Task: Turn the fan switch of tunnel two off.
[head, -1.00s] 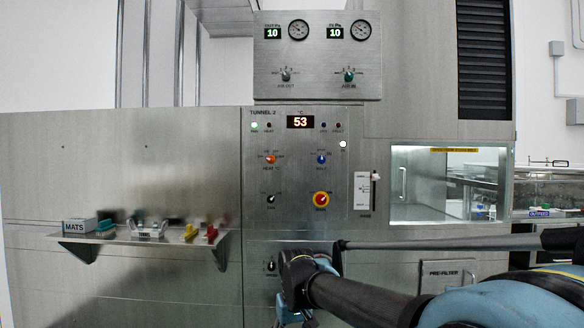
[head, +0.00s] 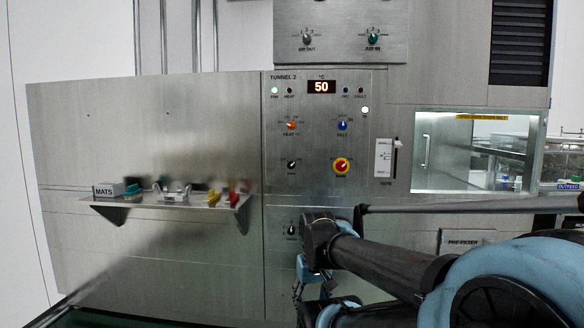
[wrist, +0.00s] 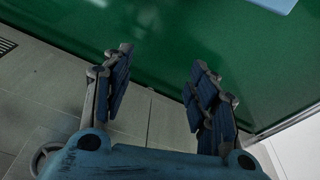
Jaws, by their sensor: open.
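Another black knob (head: 291,230) sits lower, just left of my arm. My gripper (wrist: 160,78) is open and empty in the wrist view, over green and tiled floor, with no knob between its fingers. In the head view it hangs below the panel, partly hidden by my arm.
A shelf (head: 170,201) with a mats box and small coloured items juts out at the left. A window (head: 465,155) is at the right.

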